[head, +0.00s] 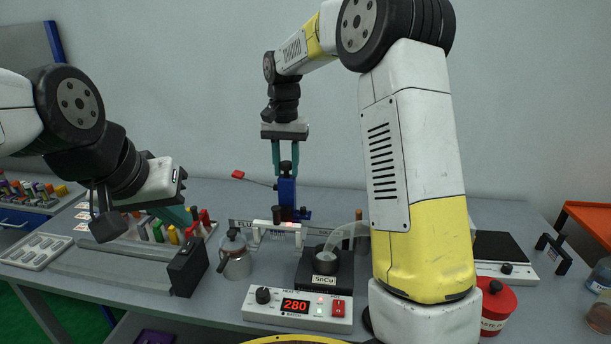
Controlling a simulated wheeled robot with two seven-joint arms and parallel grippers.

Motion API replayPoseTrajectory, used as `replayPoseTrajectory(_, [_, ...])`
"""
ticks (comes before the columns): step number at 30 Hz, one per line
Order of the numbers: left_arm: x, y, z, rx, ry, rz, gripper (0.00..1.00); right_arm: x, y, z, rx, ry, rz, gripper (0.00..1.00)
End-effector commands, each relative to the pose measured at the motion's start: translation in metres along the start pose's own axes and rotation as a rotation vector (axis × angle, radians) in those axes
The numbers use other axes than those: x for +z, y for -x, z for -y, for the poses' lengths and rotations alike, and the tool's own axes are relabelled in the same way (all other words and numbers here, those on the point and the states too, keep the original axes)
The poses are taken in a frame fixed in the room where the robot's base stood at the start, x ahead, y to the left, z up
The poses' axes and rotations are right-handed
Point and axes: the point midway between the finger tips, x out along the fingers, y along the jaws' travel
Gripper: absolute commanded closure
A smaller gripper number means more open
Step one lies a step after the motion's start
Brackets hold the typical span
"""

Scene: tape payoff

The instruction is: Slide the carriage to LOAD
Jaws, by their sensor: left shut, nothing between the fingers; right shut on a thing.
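The carriage (287,192) is an upright blue block with a dark top, near the back middle of the bench. It stands behind a low labelled rail (243,225); "FLUX" can be partly read, the other labels are small or covered, and I cannot make out LOAD. My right gripper (285,165) reaches down from above, its teal fingers shut on the dark top of the carriage.
A solder pot (325,271) marked SnCu and its controller (297,308) reading 280 stand in front of the rail. A red jar (498,303) stands right, beyond my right arm.

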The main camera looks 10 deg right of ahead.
Motion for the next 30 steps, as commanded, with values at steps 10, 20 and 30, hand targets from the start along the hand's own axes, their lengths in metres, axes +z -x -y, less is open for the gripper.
replayPoseTrajectory(10, [0.0, 0.0, 0.0, 0.0, 0.0, 0.0, 1.0, 0.0, 0.001, 0.0, -0.001, -0.001, -0.002, 0.51])
replayPoseTrajectory(20, [0.0, 0.0, 0.0, 0.0, 0.0, 0.0, 1.0, -0.001, 0.014, 0.0, -0.001, -0.001, -0.002, 0.51])
replayPoseTrajectory(30, [0.0, 0.0, 0.0, 0.0, 0.0, 0.0, 1.0, -0.001, 0.041, 0.0, -0.001, -0.001, -0.002, 0.51])
